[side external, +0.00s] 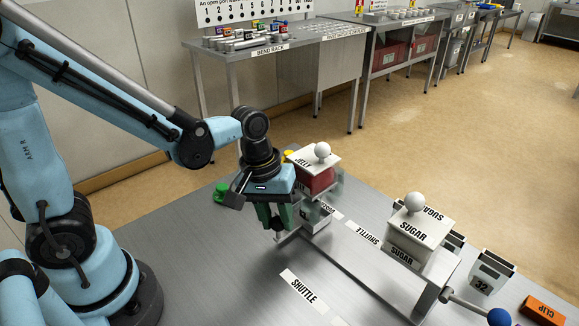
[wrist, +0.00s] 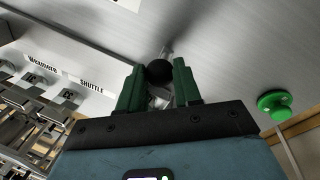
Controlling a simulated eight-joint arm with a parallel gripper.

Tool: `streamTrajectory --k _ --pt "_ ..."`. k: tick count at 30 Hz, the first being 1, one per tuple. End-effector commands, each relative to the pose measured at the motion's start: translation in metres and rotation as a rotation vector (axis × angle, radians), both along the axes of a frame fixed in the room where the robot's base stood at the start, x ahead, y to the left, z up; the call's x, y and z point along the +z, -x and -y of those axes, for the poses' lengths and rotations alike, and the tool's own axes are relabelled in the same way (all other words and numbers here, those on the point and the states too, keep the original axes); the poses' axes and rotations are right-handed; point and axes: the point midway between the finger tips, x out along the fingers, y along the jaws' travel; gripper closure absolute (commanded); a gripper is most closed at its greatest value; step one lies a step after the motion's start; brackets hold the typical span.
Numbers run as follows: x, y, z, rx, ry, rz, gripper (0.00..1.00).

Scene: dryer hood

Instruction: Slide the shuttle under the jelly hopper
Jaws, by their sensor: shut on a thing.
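The jelly hopper (side external: 314,176), a red-sided box with a pale JELLY lid and white ball knob, stands at the far left end of a raised metal track (side external: 352,262). A label on the track reads SHUTTLE. A small pale box (side external: 316,217) sits below the jelly hopper; I cannot tell whether it is the shuttle. My gripper (side external: 275,222), with green fingers, points down at the track's left end. In the wrist view its fingers (wrist: 160,88) are closed around a black ball knob (wrist: 159,72) on a metal rod.
The white sugar hopper (side external: 419,238) stands toward the track's right end. A rod with a blue knob (side external: 498,317) sticks out near right. A bin marked 32 (side external: 489,273) and an orange clip block (side external: 543,311) lie right. A green button (side external: 221,191) is left of my gripper.

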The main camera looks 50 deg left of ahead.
Motion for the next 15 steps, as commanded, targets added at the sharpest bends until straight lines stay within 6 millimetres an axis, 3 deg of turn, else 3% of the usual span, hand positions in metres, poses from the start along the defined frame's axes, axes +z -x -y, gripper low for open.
streamTrajectory --k 1,2,6,15 --pt "0.0002 -0.0014 0.0000 0.000 -0.001 0.005 1.00" --pt "0.0002 -0.0014 0.0000 0.000 -0.001 0.005 0.64" --pt "0.0002 -0.0010 0.0003 0.000 -0.001 0.005 0.42" --pt "0.0005 -0.0004 0.0004 -0.001 0.000 0.002 0.42"
